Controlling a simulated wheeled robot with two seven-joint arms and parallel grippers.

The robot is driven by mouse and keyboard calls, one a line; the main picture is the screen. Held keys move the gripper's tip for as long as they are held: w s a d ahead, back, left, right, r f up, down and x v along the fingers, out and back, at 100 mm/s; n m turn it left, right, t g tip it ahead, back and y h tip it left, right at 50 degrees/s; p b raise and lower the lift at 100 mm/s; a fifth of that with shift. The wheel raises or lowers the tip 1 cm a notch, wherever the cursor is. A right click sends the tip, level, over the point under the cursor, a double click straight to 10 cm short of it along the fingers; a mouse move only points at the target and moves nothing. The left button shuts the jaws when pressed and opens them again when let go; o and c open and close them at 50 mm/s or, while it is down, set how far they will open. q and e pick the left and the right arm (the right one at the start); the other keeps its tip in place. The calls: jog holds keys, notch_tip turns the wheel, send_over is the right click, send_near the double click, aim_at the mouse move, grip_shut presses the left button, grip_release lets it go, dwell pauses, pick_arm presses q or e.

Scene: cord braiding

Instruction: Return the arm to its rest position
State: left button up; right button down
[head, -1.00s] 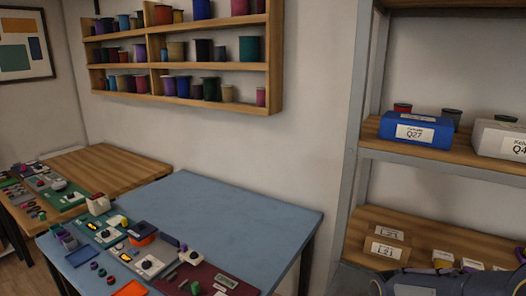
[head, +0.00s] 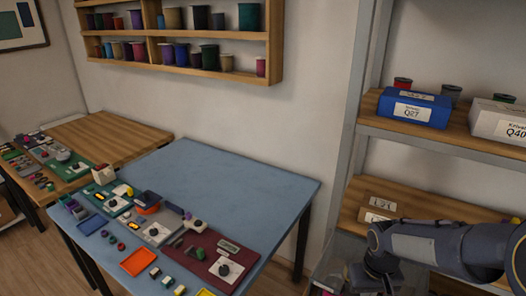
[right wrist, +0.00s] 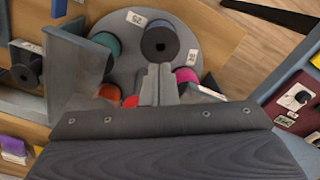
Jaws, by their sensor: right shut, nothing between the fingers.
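My right arm comes in from the right edge of the head view, in front of the lower shelf. Its gripper end points down near the bottom edge, and its fingertips cannot be made out there. In the right wrist view my right gripper (right wrist: 159,70) shows two grey fingers together with nothing between them. Beyond the fingertips is a grey round plate (right wrist: 127,66) with a dark spool (right wrist: 159,43), a green spool (right wrist: 106,41), and pink and red ones partly hidden. My left gripper is not in view.
A blue box marked Q27 (head: 413,109) and a white box (head: 497,122) stand on the metal-framed shelf. The blue table (head: 235,175) has devices along its front; its back is clear. A wooden table (head: 115,135) stands left. A spool rack (head: 180,72) hangs on the wall.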

jog(key=shift+r+p, duration=0.35)
jog(key=shift+r, duration=0.35)
jog(key=s+a+r+t+y, duration=0.2)
jog(key=s+r, duration=0.3)
jog(key=s, duration=0.3)
jog(key=s+a+r+m+t+y, duration=0.1)
jog(key=s+a+r+t, duration=0.1)
jog(key=s+r, duration=0.3)
jog(key=s+t, duration=0.1)
jog(key=s, duration=0.3)
jog(key=shift+r+t+y, duration=0.3)
jog(key=shift+y, duration=0.1)
